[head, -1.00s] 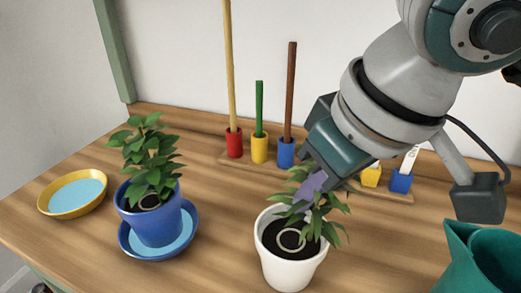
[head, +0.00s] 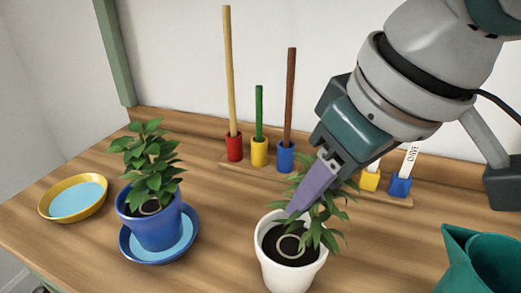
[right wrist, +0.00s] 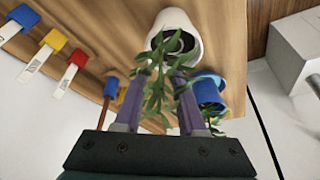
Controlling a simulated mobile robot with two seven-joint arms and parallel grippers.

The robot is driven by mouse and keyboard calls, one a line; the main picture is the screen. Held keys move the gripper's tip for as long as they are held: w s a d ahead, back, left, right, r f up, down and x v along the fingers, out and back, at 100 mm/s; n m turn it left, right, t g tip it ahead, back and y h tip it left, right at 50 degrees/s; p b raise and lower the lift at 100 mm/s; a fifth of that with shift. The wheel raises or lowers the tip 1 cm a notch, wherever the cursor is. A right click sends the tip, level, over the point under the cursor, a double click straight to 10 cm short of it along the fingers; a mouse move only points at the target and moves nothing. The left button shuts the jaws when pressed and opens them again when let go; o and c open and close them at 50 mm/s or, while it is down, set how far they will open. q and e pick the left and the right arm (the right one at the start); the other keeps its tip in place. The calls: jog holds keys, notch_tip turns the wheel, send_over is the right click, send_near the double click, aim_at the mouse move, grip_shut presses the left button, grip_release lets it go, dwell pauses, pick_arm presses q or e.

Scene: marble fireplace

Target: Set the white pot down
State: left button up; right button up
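The white pot (head: 268,262) holds dark soil, a leafy green plant and a pale ring on the soil. It appears upright on the wooden table at the front centre; its base is at the picture's lower edge. My right gripper (head: 292,210) reaches down over it from the upper right, its purple fingers among the leaves. In the right wrist view the fingers of the gripper (right wrist: 158,80) are apart, with leaves between them. The white pot (right wrist: 192,37) lies beyond the fingertips there, and neither finger is seen closed on it. My left gripper is out of view.
A blue pot (head: 157,230) with a plant stands in a blue saucer (head: 127,246) at the left. A yellow saucer (head: 45,208) is empty beside it. A rack (head: 235,165) of coloured cups runs behind. A teal container (head: 465,265) stands at the right.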

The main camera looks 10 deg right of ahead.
jog(key=v, duration=0.9)
jog(key=shift+r+p, duration=0.2)
jog(key=shift+p, duration=0.25)
